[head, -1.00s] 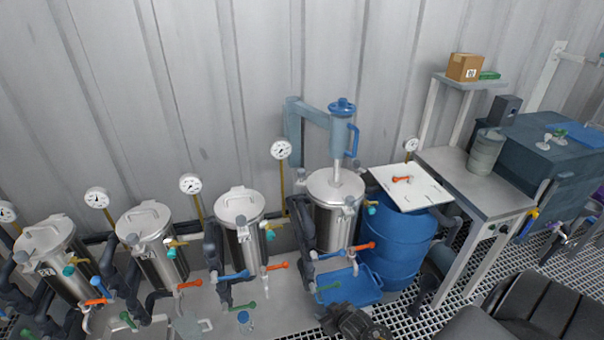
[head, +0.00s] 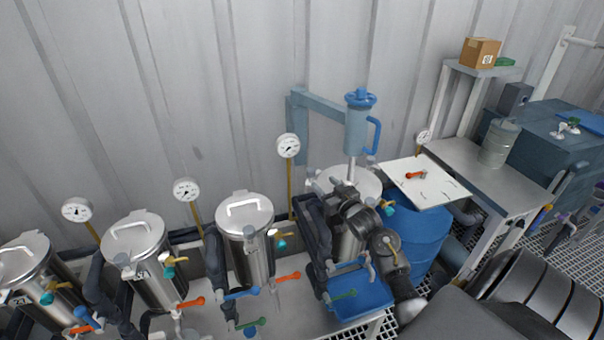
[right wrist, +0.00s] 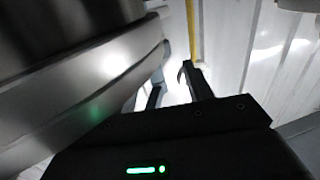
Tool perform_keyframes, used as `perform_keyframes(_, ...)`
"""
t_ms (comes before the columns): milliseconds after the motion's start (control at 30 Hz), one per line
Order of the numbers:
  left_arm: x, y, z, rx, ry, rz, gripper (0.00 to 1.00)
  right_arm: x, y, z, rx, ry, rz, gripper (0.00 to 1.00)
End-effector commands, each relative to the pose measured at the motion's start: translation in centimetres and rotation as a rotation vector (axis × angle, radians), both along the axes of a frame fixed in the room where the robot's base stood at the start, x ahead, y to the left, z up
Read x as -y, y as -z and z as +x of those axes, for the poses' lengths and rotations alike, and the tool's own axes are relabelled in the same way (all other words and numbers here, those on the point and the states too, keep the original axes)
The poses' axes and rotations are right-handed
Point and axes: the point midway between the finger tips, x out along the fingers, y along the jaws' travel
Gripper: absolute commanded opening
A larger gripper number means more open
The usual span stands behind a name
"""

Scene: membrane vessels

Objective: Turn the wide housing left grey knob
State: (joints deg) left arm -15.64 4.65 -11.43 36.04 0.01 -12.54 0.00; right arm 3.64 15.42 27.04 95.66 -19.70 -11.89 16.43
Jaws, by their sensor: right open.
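The wide steel housing (head: 366,183) stands under the blue lift, and its lid edge shows behind my right arm. A small grey knob (head: 311,173) shows at the left of its rim. My right gripper (head: 338,185) is at the front left of the lid, close to this knob; I cannot tell in the head view whether they touch. In the right wrist view the dark fingers (right wrist: 173,90) are apart, with nothing clearly seen between them. Blurred curved steel (right wrist: 90,75) fills the left of that view. My left gripper is not in view.
A blue lift with a handle (head: 360,125) rises above the housing. A narrower vessel (head: 246,222) and a gauge (head: 288,146) stand to its left. A white board (head: 432,190) lies on a blue barrel (head: 415,235) to the right. Coloured valve handles stick out low in front.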

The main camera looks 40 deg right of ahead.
Motion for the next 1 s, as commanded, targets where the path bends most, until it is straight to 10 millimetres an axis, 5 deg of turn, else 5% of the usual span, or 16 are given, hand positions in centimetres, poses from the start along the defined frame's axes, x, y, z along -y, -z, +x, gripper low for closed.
perform_keyframes(333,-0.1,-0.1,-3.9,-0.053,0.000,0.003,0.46,-0.7,-0.3,2.4,0.015,-0.019,0.004,0.51)
perform_keyframes(700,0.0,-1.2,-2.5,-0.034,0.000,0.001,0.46,0.2,-0.2,7.5,0.014,-0.016,0.003,0.51)
perform_keyframes(1000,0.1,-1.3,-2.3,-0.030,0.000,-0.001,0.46,0.4,-0.1,8.4,0.012,-0.015,0.002,0.51)
